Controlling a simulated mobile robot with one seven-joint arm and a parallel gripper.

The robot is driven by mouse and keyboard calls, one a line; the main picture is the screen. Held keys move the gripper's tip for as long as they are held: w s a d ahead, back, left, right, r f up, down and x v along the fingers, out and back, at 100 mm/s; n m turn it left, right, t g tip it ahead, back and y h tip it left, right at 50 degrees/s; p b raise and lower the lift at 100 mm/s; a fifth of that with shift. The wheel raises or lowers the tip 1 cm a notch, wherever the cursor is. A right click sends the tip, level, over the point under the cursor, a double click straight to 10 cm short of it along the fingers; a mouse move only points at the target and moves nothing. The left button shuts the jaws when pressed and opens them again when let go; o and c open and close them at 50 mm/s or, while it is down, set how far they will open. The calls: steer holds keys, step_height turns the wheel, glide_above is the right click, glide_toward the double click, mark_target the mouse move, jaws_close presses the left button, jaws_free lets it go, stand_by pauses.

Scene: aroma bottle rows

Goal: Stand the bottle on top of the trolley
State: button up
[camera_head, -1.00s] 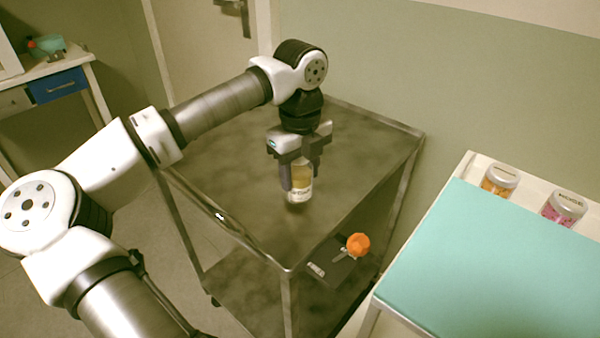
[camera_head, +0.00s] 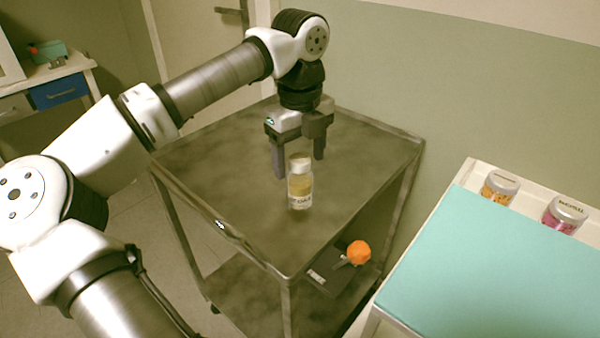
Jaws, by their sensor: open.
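The bottle (camera_head: 300,186) is small and clear with yellowish contents, a pale cap and a printed label. It stands upright on the top of the grey metal trolley (camera_head: 228,190), near the middle. My gripper (camera_head: 299,166) is open, with its two dark fingers pointing down. It is behind the bottle, and the bottle stands clear in front of the fingers. The fingertips are close above the trolley top; I cannot tell whether they touch it.
The trolley's lower shelf holds an orange-knobbed item (camera_head: 358,252). At the right, a teal-topped table (camera_head: 490,275) has two lidded jars (camera_head: 498,188) at its back. A wall rises behind the trolley. The trolley top is otherwise bare.

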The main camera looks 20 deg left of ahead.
step_height(320, 180, up, 7)
steer(key=shift+f, duration=0.2)
stand_by(0.5)
